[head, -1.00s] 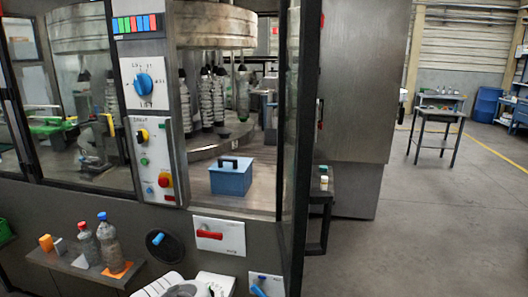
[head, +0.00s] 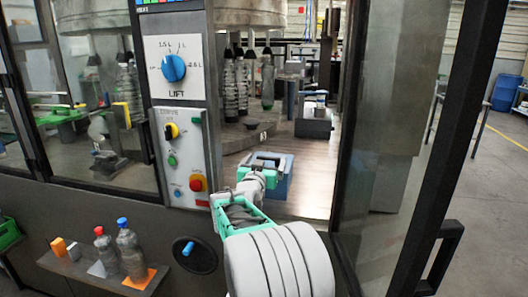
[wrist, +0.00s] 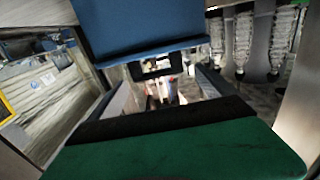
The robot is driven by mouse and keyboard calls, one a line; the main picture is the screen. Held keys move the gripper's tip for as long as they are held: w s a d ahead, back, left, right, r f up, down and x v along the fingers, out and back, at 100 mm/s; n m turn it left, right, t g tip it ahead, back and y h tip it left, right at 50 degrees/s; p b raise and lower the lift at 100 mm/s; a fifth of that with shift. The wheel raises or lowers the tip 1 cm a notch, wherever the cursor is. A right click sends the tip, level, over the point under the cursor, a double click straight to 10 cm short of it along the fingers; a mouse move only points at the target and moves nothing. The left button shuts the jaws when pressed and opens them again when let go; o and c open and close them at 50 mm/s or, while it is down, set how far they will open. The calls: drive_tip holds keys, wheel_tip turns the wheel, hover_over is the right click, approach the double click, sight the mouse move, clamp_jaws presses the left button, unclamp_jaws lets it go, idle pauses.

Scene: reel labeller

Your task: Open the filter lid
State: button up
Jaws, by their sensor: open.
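The filter is a blue box (head: 282,187) on the machine's deck inside the open doorway. In the head view my gripper (head: 265,162) is at the top of the box and hides most of its lid and handle. In the wrist view a blue face of the box (wrist: 140,32) fills the top, with the black handle (wrist: 153,66) below it. My gripper (wrist: 165,88) is open there, its two grey fingers on either side of the handle in the picture. I cannot tell whether they touch it. No gap at the lid can be made out.
A control panel (head: 186,155) with knobs and a red button stands left of the doorway. The open glass door (head: 405,150) is close on the right. A dark grey box (head: 313,127) and hanging bottles stand behind. A shelf (head: 85,268) with bottles is at lower left.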

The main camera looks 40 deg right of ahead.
sight(270, 163)
drive_tip(key=p+x, duration=0.1)
drive_tip(key=x, duration=0.5)
drive_tip(key=shift+d, duration=0.2)
drive_tip(key=shift+c, duration=0.5)
clamp_jaws()
